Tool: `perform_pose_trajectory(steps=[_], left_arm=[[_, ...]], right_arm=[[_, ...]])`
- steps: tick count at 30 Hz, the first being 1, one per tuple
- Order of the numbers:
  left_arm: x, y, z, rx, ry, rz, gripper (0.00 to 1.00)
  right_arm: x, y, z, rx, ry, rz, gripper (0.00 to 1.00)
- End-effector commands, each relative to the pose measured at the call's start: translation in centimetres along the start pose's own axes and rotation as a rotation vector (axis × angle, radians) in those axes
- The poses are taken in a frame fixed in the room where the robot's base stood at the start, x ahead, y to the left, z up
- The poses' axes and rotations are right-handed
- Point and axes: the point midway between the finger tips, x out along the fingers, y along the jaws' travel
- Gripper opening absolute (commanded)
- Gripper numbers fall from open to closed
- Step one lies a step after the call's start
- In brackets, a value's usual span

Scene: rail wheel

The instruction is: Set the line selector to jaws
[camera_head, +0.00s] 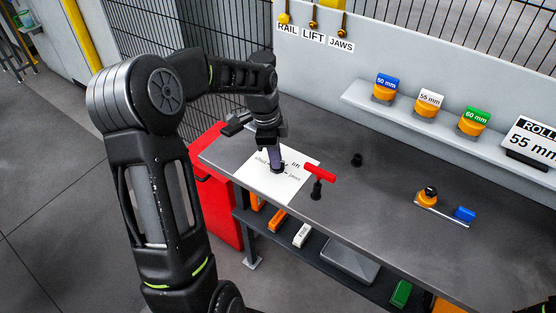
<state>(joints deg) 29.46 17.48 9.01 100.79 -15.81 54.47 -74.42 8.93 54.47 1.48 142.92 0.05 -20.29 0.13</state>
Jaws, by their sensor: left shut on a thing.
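The line selector (279,168) is a small dark knob on a white plate (266,189) on the grey bench. The plate reads "lift" towards its upper right and "jaws" below that; lettering on its left is partly covered and hard to read. My left gripper (277,161) comes down from above and is shut on the selector. The gripper and wrist hide most of the selector, so I cannot tell which word it points at. My right gripper is not in view.
A red T-handle (319,173) stands close right of the plate. A dark knob (356,160) and an orange piece (427,197) are farther right. Yellow fittings above RAIL, LIFT, JAWS signs (314,38) are on the back panel. Orange-based pieces sit on the shelf (455,133).

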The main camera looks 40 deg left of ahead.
Motion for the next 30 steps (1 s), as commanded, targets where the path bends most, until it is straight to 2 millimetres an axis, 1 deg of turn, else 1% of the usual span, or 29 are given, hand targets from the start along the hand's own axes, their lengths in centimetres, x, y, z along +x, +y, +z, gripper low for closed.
perform_pose_trajectory(steps=[5,8,11,15,18,26,30], left_arm=[[0.1,0.0,0.0,-0.002,0.0,0.001,0.0],[0.0,0.0,0.0,0.026,0.0,0.006,0.0],[-0.1,0.0,0.0,0.122,0.0,0.021,0.0],[-0.1,-0.1,-0.1,0.308,0.001,0.05,0.0],[0.0,-0.1,-0.1,0.383,0.001,0.059,0.0],[0.1,-0.1,0.0,0.395,0.001,0.061,0.0],[0.0,-0.1,-0.1,0.471,0.0,0.074,0.0]], right_arm=[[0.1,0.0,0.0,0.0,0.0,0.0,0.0],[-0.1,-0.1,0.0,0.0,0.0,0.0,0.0],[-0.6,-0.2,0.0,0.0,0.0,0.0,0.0],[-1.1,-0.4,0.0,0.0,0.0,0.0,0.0],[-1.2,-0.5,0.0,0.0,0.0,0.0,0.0],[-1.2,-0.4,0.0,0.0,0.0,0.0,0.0],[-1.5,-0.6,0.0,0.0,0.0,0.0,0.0]])
